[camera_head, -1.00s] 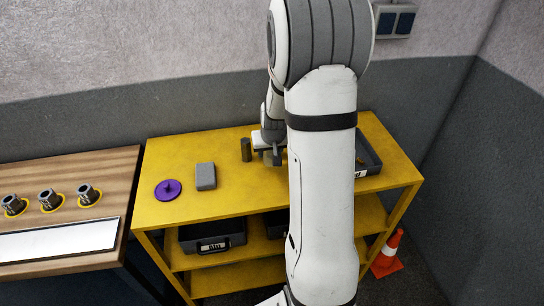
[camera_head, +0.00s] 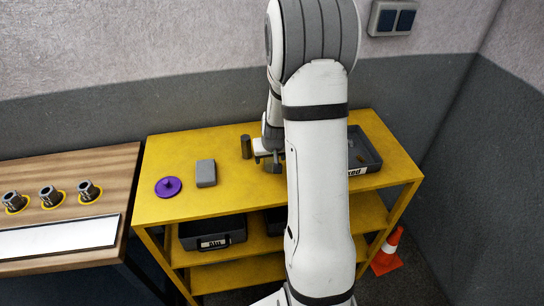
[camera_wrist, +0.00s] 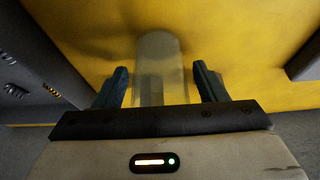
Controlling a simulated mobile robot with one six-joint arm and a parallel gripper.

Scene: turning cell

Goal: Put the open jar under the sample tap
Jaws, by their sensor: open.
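A clear, see-through cylinder (camera_wrist: 160,58), which looks like the jar, shows in the wrist view above the yellow shelf top. My gripper (camera_wrist: 162,78) is open, with one dark finger on each side of the cylinder and visible gaps between. Its lower part is hidden behind my gripper's body, and I cannot make out its rim. In the head view my gripper (camera_head: 268,163) is low over the shelf top, partly behind my arm, and the jar cannot be made out there. I cannot identify a sample tap in either view.
The yellow shelf (camera_head: 225,207) carries a dark upright cylinder (camera_head: 246,147) just left of my gripper, a grey block (camera_head: 205,173), a purple disc with a knob (camera_head: 168,187) and a dark tray (camera_head: 374,161) at right. A wooden bench (camera_head: 90,165) stands left; an orange cone (camera_head: 388,255) is right.

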